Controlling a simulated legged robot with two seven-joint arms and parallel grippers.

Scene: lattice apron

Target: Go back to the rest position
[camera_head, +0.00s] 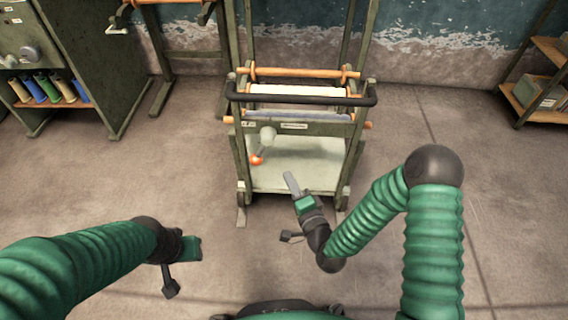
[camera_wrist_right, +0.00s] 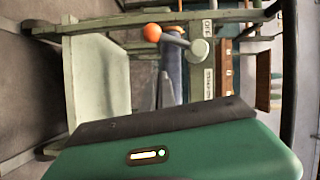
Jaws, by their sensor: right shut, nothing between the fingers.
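My right gripper (camera_head: 292,184) is in front of the wheeled stand, over the near edge of its pale lower shelf. Its fingers are together and empty, pointing up and left in the head view. In the right wrist view its grey fingers (camera_wrist_right: 165,92) show beyond the green housing. My left gripper (camera_head: 192,249) hangs low at the left in the head view, over bare floor. Its fingers are too small and hidden to tell their state.
The stand (camera_head: 242,170) has a black handle bar (camera_head: 300,100), wooden rollers and a pale shelf (camera_head: 290,172). A lever with an orange ball (camera_head: 257,160) is on it; the ball also shows in the right wrist view (camera_wrist_right: 152,33). A spool cabinet (camera_head: 95,60) stands left, shelves (camera_head: 540,95) right.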

